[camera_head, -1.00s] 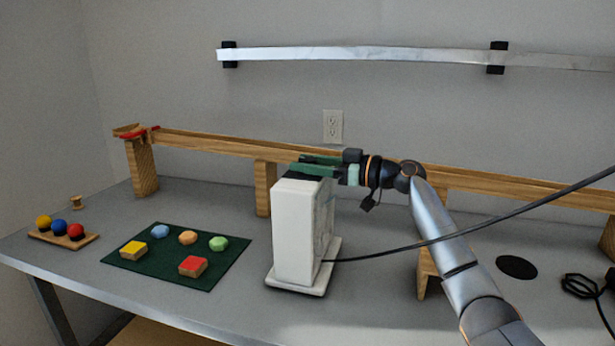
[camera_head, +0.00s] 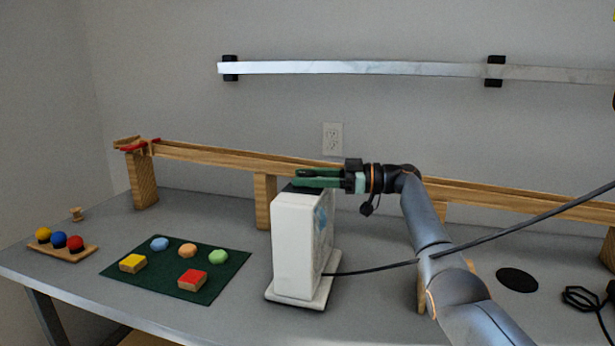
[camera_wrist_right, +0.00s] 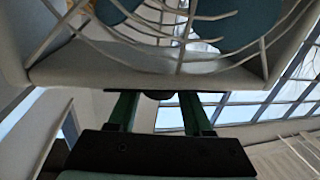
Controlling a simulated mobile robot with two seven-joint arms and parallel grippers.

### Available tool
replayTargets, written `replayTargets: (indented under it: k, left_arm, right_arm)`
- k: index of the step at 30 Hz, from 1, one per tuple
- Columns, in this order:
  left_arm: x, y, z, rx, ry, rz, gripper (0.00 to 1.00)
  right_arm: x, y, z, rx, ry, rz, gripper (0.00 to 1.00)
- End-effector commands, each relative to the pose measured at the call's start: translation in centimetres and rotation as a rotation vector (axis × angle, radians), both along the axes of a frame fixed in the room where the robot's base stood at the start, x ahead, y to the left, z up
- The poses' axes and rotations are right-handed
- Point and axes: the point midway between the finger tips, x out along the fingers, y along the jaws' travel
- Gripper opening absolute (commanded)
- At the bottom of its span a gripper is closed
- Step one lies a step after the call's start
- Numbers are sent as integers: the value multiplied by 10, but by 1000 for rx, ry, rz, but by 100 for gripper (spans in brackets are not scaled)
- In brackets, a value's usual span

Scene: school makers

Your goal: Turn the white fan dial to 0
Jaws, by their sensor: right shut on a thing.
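The white fan (camera_head: 297,245) stands upright on its base on the grey table, with its grille side facing right. My right gripper (camera_head: 302,182) lies level across the fan's top, coming from the right, with its green fingers over the top face. In the right wrist view the fan body (camera_wrist_right: 100,72) and its grille fill the upper part. There the green fingers of my right gripper (camera_wrist_right: 158,97) are closed around a small dark dial (camera_wrist_right: 158,95) on the fan's top. The fingers mostly hide the dial, and its setting cannot be read. My left gripper is not in view.
A wooden ramp (camera_head: 215,155) runs behind the fan. A green mat (camera_head: 150,279) with coloured blocks and a wooden tray (camera_head: 78,255) of balls lie to the left. A cable hole (camera_head: 517,280) is at right.

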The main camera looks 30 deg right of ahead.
Motion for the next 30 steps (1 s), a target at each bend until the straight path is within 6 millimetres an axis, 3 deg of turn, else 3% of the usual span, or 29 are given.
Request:
replayTargets:
  k: [12,13,20,30]
  left_arm:
    - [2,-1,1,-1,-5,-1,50]
    - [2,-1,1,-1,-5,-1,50]
    - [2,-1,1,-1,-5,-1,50]
    - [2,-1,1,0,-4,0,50]
  right_arm:
    - [0,1,-1,-3,1,6,0]
    - [0,1,-1,-3,1,6,53]
    - [0,0,-1,-2,1,4,79]
    - [-3,-4,0,-1,1,2,80]
